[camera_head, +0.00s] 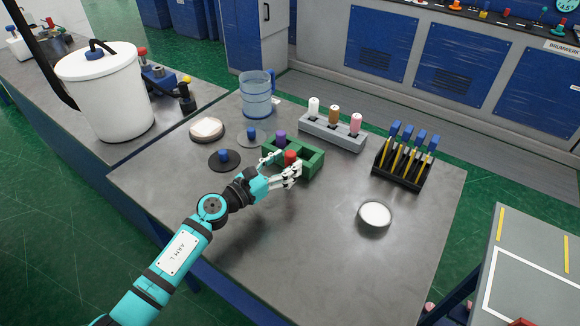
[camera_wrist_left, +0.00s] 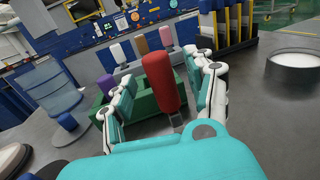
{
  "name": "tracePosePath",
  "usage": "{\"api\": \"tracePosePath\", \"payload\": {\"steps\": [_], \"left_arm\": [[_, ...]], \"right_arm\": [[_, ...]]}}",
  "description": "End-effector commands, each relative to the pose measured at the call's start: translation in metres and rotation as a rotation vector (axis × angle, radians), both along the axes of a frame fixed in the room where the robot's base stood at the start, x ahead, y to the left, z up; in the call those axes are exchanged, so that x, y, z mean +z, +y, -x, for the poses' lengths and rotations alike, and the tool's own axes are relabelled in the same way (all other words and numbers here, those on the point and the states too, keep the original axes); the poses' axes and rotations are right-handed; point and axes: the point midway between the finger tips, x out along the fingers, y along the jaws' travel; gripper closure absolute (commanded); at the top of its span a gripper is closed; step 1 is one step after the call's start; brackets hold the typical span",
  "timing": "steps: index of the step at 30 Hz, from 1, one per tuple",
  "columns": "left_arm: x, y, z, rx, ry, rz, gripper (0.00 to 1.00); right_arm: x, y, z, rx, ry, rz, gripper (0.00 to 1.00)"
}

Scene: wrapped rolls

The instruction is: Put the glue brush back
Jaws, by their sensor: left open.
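A tool with a thick red handle, which looks like the glue brush (camera_head: 290,157), is at the green block (camera_head: 313,163) with hollow compartments. In the left wrist view the red handle (camera_wrist_left: 160,82) stands nearly upright, slightly tilted, with a short metallic part below it. My left gripper (camera_head: 286,172) is open, with one finger on each side of the red handle. I cannot tell whether the fingers touch it. The tool's lower end is hidden, so I cannot tell how it sits in the block. A purple-topped piece (camera_head: 281,137) stands in another compartment. My right gripper is not in view.
A black rack (camera_head: 384,176) of blue-topped yellow tools and a round white dish (camera_head: 375,215) are to the right. A clear blue jug (camera_head: 256,92) is behind. The table's front is clear.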

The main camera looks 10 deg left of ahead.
Motion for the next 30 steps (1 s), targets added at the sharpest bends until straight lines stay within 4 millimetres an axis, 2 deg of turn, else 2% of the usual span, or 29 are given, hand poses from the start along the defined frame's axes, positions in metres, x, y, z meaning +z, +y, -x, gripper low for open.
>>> {"api": "tracePosePath", "payload": {"steps": [4, 13, 25, 26, 30], "left_arm": [[0.001, -0.011, -0.017, 0.001, 0.000, 0.002, 0.45], [0.000, -0.013, -0.021, 0.000, 0.000, 0.000, 0.45], [0.000, -0.013, -0.021, 0.001, 0.000, 0.000, 0.97], [0.000, -0.013, -0.021, 0.001, 0.000, 0.000, 1.00], [0.000, -0.013, -0.021, 0.001, 0.000, 0.000, 1.00]], "right_arm": [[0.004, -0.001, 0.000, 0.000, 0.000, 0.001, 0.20], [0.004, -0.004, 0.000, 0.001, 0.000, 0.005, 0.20], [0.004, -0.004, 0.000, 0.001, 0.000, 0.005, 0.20], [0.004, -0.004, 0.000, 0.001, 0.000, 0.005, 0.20], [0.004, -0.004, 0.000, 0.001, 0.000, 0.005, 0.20]]}}
